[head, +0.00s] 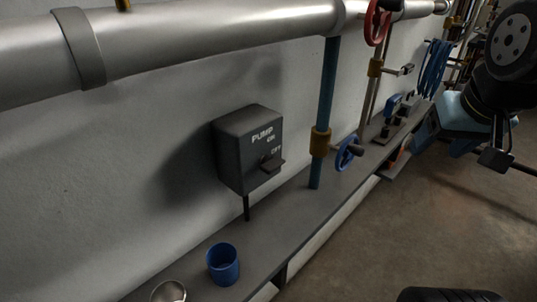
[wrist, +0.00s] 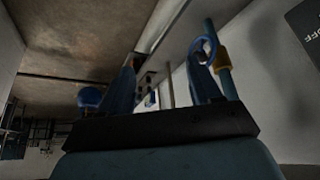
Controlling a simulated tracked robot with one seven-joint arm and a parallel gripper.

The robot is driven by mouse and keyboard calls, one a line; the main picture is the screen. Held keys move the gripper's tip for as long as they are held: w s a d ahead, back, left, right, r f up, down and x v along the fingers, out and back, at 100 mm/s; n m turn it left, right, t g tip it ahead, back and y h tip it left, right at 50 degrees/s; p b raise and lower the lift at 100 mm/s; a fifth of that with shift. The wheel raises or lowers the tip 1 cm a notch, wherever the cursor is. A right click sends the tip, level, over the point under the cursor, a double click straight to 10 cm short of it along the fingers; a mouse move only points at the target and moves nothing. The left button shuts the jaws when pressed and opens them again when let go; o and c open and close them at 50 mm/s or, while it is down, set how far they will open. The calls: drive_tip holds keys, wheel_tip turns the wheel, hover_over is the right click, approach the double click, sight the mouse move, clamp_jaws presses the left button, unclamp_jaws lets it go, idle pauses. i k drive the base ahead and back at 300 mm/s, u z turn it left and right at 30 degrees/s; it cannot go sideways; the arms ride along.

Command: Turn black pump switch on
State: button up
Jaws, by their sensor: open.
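The dark grey pump box (head: 234,160) is on the wall in the head view, lettered PUMP, ON and OFF. Its black switch lever (head: 271,163) sticks out low on the front, just below OFF. In the wrist view only a dark corner of the box (wrist: 306,22) shows at the top right, with OFF readable; the lever is not seen there. My gripper (wrist: 165,82) is open in the wrist view, with two fingers apart and nothing held. It is away from the box, which lies to its right in that view.
A blue pipe (head: 328,105) with a blue valve wheel (head: 346,154) stands right of the box. A blue cup (head: 223,264) and a metal cup (head: 168,292) are on the ledge (head: 290,216). A large silver pipe (head: 200,38) runs above. The floor (head: 390,230) is open at right.

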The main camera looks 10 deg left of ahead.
sight(270, 164)
drive_tip(key=u, duration=0.65)
drive_tip(key=k, duration=1.45)
drive_tip(key=z, duration=0.8)
drive_tip(key=i, duration=0.5)
drive_tip(key=u, duration=0.15)
